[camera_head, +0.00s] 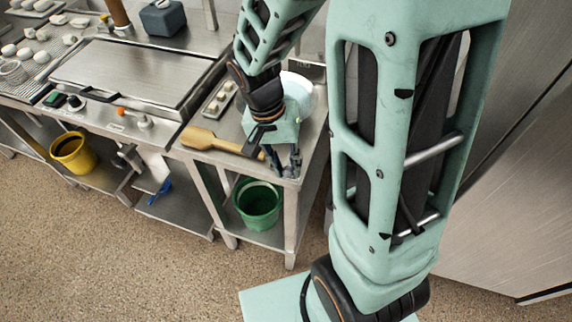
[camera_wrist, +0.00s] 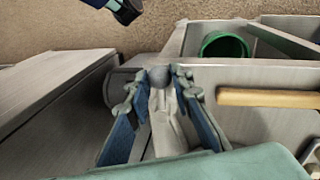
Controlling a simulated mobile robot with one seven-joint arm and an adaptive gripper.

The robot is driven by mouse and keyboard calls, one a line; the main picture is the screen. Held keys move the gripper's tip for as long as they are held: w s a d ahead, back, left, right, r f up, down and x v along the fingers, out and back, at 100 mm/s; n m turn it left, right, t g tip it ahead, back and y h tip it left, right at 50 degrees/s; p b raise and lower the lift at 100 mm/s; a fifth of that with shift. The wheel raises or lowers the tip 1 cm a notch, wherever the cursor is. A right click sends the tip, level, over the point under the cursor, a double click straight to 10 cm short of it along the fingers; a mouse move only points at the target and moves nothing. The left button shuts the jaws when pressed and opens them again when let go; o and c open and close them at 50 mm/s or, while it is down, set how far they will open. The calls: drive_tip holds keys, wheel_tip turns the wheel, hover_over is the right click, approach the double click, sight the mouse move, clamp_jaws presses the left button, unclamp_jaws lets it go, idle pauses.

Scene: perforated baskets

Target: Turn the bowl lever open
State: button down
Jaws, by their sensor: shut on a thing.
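My gripper (camera_head: 283,162) is low over the front right corner of a small steel table. In the wrist view its two blue-grey fingers (camera_wrist: 160,78) close around a rounded grey knob (camera_wrist: 159,73). A pale bar (camera_wrist: 168,125) runs from the knob back between the fingers; it appears to be the lever. A pale round bowl (camera_head: 303,90) stands behind my gripper in the head view, partly hidden by it. The lever itself is hidden in the head view, so I cannot tell its angle there.
A wooden paddle (camera_head: 205,138) lies left of my gripper, its handle close by; the handle shows in the wrist view (camera_wrist: 268,98). A green bucket (camera_head: 258,203) stands on the shelf below. A yellow bucket (camera_head: 73,154) is farther left. The floor in front is clear.

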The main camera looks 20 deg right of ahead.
idle(0.4)
drive_tip(key=c, duration=1.7)
unclamp_jaws()
drive_tip(key=r, duration=0.4)
drive_tip(key=a+r, duration=0.1)
drive_tip(key=r, duration=0.3)
drive_tip(key=a+r, duration=0.1)
drive_tip(key=r, duration=0.3)
drive_tip(key=shift+w, duration=0.4)
